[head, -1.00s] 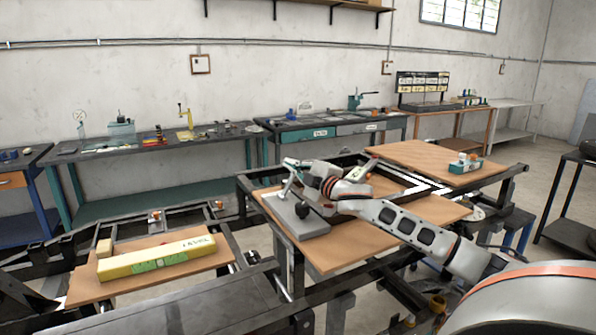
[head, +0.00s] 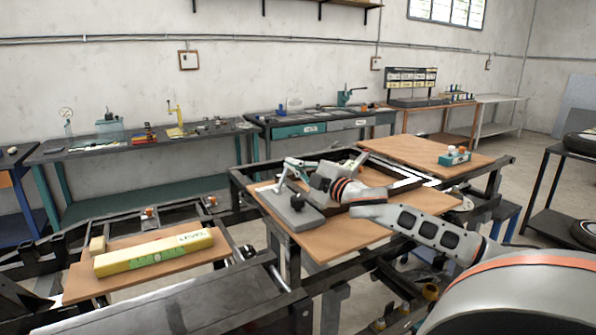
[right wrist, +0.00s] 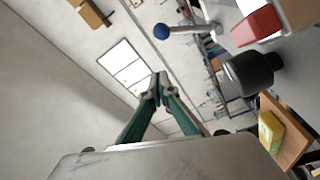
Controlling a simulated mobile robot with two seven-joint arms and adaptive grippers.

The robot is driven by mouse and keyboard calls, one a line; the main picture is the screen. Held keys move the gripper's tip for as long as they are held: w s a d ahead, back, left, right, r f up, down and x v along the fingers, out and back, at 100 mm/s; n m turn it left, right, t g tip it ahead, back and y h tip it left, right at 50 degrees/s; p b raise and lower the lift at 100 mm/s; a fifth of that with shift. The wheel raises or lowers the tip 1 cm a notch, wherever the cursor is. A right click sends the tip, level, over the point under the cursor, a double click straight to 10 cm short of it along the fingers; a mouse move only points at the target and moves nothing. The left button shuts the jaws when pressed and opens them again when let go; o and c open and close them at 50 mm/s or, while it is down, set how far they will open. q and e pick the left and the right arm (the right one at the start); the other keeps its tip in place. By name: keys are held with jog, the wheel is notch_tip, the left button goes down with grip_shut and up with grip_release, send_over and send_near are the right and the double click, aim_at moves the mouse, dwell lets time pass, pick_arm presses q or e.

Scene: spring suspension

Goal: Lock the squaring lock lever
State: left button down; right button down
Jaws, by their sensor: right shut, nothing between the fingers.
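A grey fixture plate (head: 278,205) with a black knob (head: 297,201) lies on the front wooden board. A pale lever rod (head: 281,184) stands up from it. In the right wrist view, a lever rod with a blue ball end (right wrist: 161,32) shows at the top, and the black knob (right wrist: 248,74) is at the right. My right gripper (head: 290,163) is above the plate, near the rod's upper end. Its green fingers (right wrist: 158,90) are shut with nothing between them, and in the wrist view they look apart from the blue ball. My left gripper is out of view.
The front wooden board (head: 340,240) has bare room. A teal block with small parts (head: 455,156) sits on the rear board. A red block (right wrist: 255,25) is near the knob in the wrist view. Black frame rails surround the boards.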

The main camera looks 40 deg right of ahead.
jog(key=shift+s+a, duration=0.15)
jog(key=shift+s, duration=0.75)
jog(key=shift+f, duration=0.1)
